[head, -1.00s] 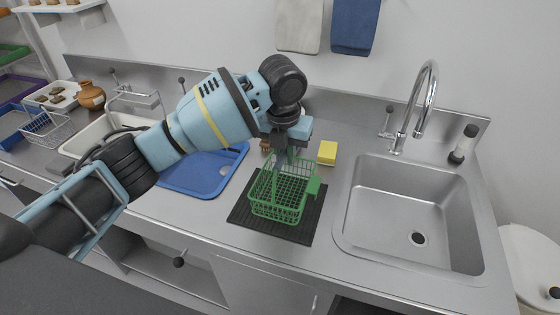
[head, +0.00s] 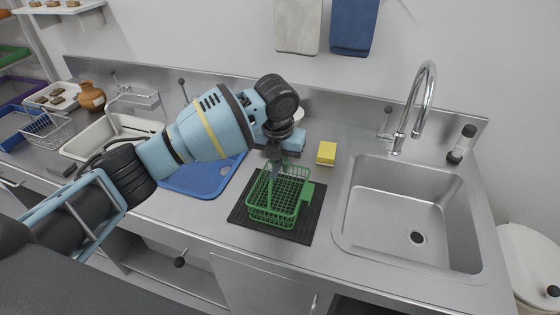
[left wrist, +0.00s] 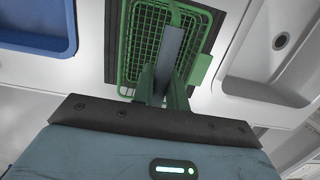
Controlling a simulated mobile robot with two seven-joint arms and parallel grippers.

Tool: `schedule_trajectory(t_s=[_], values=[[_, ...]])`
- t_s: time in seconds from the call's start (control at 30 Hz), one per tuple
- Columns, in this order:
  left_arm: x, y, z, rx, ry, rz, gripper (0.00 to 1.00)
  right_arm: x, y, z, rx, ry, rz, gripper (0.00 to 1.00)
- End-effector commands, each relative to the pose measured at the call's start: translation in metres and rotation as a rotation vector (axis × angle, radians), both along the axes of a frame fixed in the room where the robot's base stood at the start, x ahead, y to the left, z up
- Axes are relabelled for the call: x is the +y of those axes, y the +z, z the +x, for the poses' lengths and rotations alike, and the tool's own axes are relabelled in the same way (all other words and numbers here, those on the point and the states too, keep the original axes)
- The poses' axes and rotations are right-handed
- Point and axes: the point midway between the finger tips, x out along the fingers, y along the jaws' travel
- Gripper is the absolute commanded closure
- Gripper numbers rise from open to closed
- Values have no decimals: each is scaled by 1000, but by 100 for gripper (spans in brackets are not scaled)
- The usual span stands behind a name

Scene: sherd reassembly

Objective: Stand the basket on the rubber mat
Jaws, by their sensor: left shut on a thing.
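The green wire basket (head: 290,188) is upright over the black rubber mat (head: 240,213) on the steel counter. The mat shows around it on all sides except where the basket covers it. I cannot tell for certain whether its base touches the mat. My left gripper (head: 275,165) comes down from above and is shut on the basket at its far side. In the left wrist view the fingers (left wrist: 160,82) cover part of the basket (left wrist: 145,35), with the dark mat (left wrist: 112,50) behind it. My right gripper is not in view.
A sink (head: 408,215) with a tall tap (head: 427,95) lies to the right. A yellow sponge (head: 326,153) is behind the mat, and a blue tray (head: 195,182) is to its left. A wire rack (head: 50,130) and brown jar (head: 91,97) stand far left.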

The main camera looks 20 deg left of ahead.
Motion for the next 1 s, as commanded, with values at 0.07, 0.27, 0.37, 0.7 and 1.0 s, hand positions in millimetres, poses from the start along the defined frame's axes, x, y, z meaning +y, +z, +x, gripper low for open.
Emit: schedule_trajectory(t_s=[0.07, 0.27, 0.37, 0.7, 1.0], values=[[0, -1, 0, 1, 0, 0, 80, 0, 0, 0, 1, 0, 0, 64], [0, -1, 0, 1, 0, 0, 64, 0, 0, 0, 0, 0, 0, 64], [0, -1, 0, 1, 0, 0, 64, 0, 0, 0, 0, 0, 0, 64], [0, 23, -1, -4, 0, -1, 64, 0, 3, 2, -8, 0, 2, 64], [0, 82, -9, -2, 0, 0, 64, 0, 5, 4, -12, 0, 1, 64]])
